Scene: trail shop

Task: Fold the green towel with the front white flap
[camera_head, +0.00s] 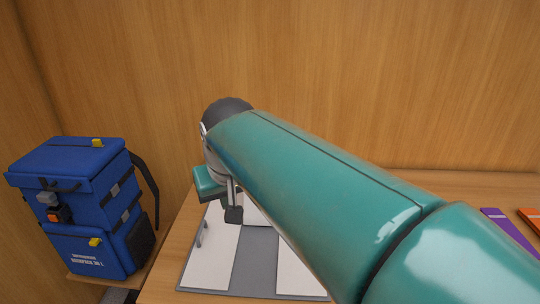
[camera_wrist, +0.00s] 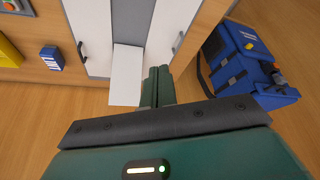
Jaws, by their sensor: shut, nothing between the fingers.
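The folding board (camera_head: 256,262) lies on the wooden table, grey with white side panels; it also shows in the wrist view (camera_wrist: 99,62). I can make out no green towel; my arm hides part of the board.
A blue backpack (camera_head: 85,210) stands left of the table, and at the right in the wrist view (camera_wrist: 240,60). A purple item (camera_head: 508,230) and an orange item (camera_head: 530,217) lie at the table's right. A small blue item (camera_wrist: 51,59) shows near the table edge. A wooden wall (camera_head: 360,70) rises behind.

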